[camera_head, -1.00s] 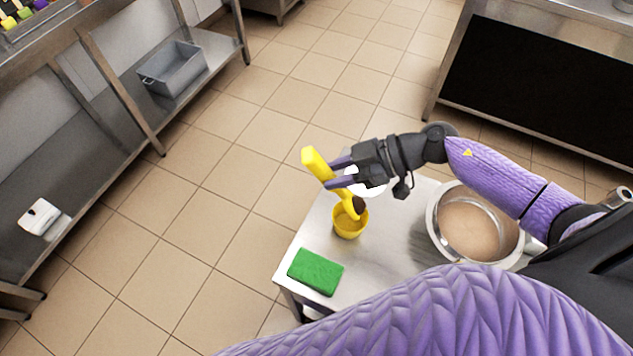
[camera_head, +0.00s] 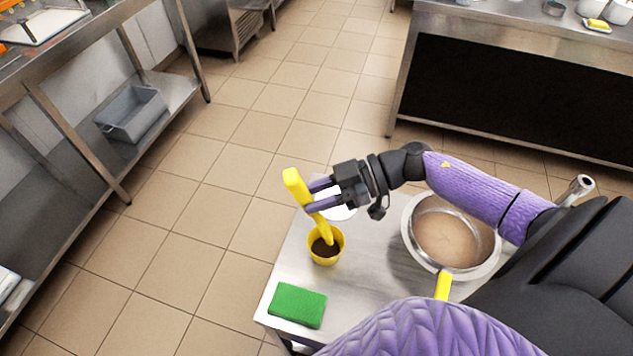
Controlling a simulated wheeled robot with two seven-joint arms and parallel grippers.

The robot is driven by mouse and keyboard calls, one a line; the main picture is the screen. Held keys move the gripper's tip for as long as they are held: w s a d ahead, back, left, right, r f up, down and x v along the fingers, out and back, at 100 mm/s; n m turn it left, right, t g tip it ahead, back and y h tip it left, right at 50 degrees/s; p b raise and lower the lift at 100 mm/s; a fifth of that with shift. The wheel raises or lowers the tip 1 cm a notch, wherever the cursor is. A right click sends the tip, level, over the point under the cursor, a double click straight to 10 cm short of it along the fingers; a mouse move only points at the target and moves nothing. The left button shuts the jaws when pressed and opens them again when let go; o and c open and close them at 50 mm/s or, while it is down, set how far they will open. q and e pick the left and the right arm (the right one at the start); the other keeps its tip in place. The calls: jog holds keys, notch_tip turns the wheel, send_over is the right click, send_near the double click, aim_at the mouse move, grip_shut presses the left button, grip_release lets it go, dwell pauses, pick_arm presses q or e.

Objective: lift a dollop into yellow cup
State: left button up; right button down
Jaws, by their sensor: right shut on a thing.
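My right gripper (camera_head: 316,195) is shut on a yellow utensil (camera_head: 293,185), gripped partway along its handle and held tilted. The utensil's lower end reaches into the mouth of the yellow cup (camera_head: 324,259). The cup stands upright on a small metal table (camera_head: 375,265). Dark brown stuff (camera_head: 322,249) shows inside the cup; I cannot tell whether any still clings to the utensil's tip. My left gripper is not in view.
A metal pot (camera_head: 410,232) with pale brown contents stands right of the cup, with a yellow handle (camera_head: 443,287) at its front. A green sponge (camera_head: 298,304) lies at the table's front left. A white round thing (camera_head: 340,212) is partly hidden behind my gripper.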

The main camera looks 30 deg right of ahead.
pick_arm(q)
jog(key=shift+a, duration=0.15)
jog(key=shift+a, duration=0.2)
